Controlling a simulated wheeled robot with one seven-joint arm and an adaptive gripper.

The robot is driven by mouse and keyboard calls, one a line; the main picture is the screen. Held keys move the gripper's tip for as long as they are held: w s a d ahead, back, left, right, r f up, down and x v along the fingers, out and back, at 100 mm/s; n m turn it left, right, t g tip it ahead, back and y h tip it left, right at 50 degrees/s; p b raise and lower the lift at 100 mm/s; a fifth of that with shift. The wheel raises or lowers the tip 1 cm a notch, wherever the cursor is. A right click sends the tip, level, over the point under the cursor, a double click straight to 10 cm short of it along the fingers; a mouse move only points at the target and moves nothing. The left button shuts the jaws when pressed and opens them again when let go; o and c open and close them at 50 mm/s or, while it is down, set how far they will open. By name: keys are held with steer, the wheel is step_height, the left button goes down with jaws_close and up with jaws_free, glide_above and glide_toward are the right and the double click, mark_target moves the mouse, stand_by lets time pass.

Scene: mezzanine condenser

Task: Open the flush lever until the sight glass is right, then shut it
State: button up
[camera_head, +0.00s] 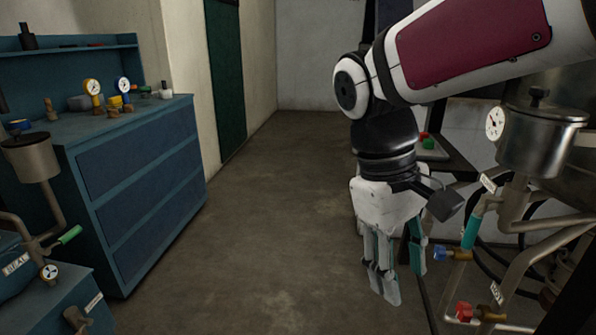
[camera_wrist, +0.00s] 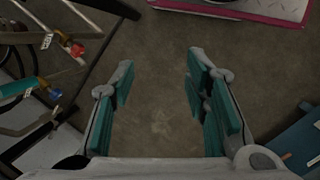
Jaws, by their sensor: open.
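My gripper (camera_head: 396,272) hangs fingers down over the floor, left of the pipework, open and empty. In the wrist view, bare floor shows between its fingers (camera_wrist: 160,78). On the right pipework are a red handle (camera_head: 463,311) and a blue handle (camera_head: 440,254), each near a small tag too blurred to read for certain. A teal section (camera_head: 472,232) rises above the blue one; I cannot tell whether it is the sight glass. In the wrist view the red handle (camera_wrist: 77,50) and blue handle (camera_wrist: 54,93) lie left of my fingers, apart from them. I cannot tell which is the flush lever.
A metal pot (camera_head: 540,140) with a dial gauge (camera_head: 495,123) tops the right pipework. At left, a blue cabinet (camera_head: 140,190) carries gauges and fittings. A second pot (camera_head: 32,158) and green handle (camera_head: 70,235) stand by a "SEAL" label. The middle floor (camera_head: 250,220) is clear.

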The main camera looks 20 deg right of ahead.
steer(key=w+d+f+n+g+h+p, duration=0.4)
steer(key=w+d+g, duration=0.3)
steer(key=w+d, duration=0.75)
steer(key=n+g+h+p, duration=0.3)
steer(key=n+h+p, duration=0.1)
steer(key=h, duration=0.3)
glide_toward(475, 222)
steer(key=x, duration=0.7)
steer(key=w+d+f+x, duration=0.1)
steer(key=x, duration=0.2)
steer(key=shift+s+d, duration=0.1)
steer(key=shift+s, duration=0.1)
jaws_close()
